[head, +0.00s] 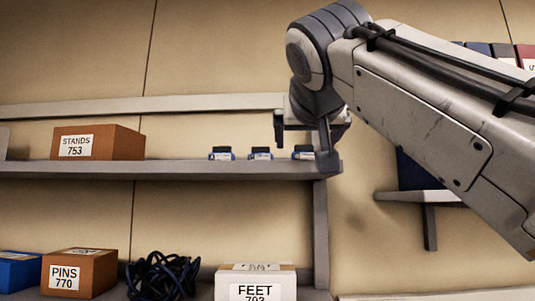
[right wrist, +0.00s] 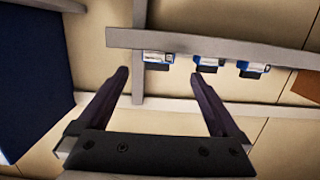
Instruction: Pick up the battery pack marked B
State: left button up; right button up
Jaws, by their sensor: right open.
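Three small battery packs, blue and white with dark parts, sit in a row on the upper shelf: a left one (head: 221,154), a middle one (head: 260,154) and a right one (head: 304,153). Their letters are too small to read, so I cannot tell which is B. My right gripper (head: 303,141) is open and empty, at the shelf's right end by the right pack. In the right wrist view, the gripper (right wrist: 160,76) has its fingers apart, with the head view's right pack (right wrist: 158,60) beyond the gap, not between the fingers. My left gripper is not in view.
The packs' shelf (head: 180,170) ends at an upright post (head: 321,230). A brown STANDS box (head: 110,143) stands at its left. Below are a PINS box (head: 90,272), dark coiled cable (head: 162,277) and a FEET box (head: 255,283). A dark blue thing (right wrist: 35,80) fills the wrist view's left.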

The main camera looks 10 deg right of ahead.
aim_at(305, 151)
jog(key=shift+w+d+f, duration=0.1)
jog(key=shift+w+d, duration=0.15)
jog(key=shift+w, duration=0.45)
jog(key=p+x, duration=0.2)
jog(key=x, duration=0.2)
jog(key=shift+d+p, duration=0.15)
jog(key=shift+p, duration=0.15)
jog(key=shift+w+d+f, duration=0.1)
jog(key=shift+w+f, duration=0.2)
jog(key=shift+w, duration=0.25)
jog(key=c, duration=1.5)
jog(key=shift+c, duration=0.3)
jog(key=shift+r, duration=0.2)
